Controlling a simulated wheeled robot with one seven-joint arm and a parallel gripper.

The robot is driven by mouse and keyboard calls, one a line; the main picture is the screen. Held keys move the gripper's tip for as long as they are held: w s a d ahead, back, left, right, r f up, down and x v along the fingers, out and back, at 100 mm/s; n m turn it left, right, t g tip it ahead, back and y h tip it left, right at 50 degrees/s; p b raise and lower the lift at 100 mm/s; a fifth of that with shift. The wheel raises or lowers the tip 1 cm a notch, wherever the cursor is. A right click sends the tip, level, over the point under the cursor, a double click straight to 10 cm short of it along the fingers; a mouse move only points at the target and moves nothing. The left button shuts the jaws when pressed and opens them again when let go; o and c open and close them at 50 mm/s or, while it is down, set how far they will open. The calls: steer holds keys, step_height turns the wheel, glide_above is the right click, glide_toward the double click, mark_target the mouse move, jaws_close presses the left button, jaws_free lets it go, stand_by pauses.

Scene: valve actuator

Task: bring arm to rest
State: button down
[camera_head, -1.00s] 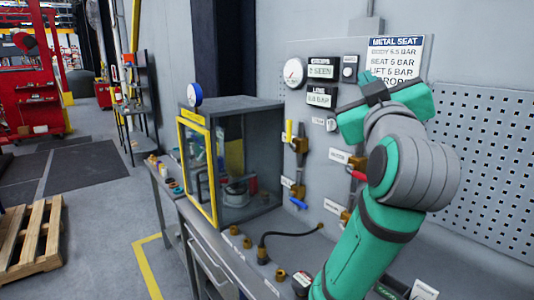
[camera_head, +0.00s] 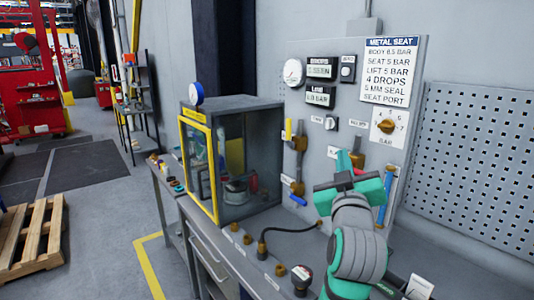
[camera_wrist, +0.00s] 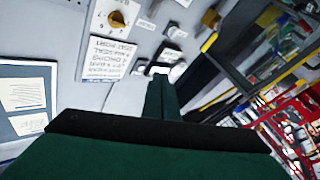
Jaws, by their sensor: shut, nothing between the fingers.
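My gripper (camera_head: 343,160) is in front of the lower part of the grey valve panel (camera_head: 352,60), above the right part of the bench. Its green fingers are together and hold nothing. In the wrist view the shut fingers (camera_wrist: 161,95) point toward the panel, which shows tilted with a white text sheet (camera_wrist: 107,58) and an orange knob (camera_wrist: 117,19). My gripper hides part of the valves and pipes low on the panel. I cannot tell whether it touches any of them.
A glass cabinet with a yellow door frame (camera_head: 198,165) stands on the bench left of my gripper. A black hose (camera_head: 290,232) and a dark round knob (camera_head: 301,277) are on the bench top. A pegboard (camera_head: 475,170) is at right. A wooden pallet (camera_head: 35,240) lies on the floor.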

steer(key=s+a+f+g, duration=0.1)
steer(key=a+f, duration=0.1)
steer(key=f, duration=0.9)
steer(key=s+a+f, duration=0.1)
steer(key=a+f, duration=0.1)
steer(key=f, duration=0.9)
steer(key=s+a+f+m+g+y, duration=0.15)
steer(key=s+f, duration=0.35)
steer(key=f, duration=0.5)
steer(key=s+a+f, duration=0.3)
steer(key=s+f, duration=0.3)
steer(key=f, duration=0.3)
steer(key=s+a+f, duration=0.3)
steer(key=s+f, duration=0.2)
steer(key=s, duration=0.3)
steer(key=s+a+f, duration=0.2)
steer(key=s+f, duration=0.3)
steer(key=s, duration=0.4)
steer(key=s+a+g+y, duration=0.1)
steer(key=s+a, duration=0.1)
steer(key=s, duration=0.7)
steer(key=s+a+m+g+y, duration=0.1)
steer(key=s+a, duration=0.1)
steer(key=s, duration=0.7)
steer(key=shift+s+f, duration=0.25)
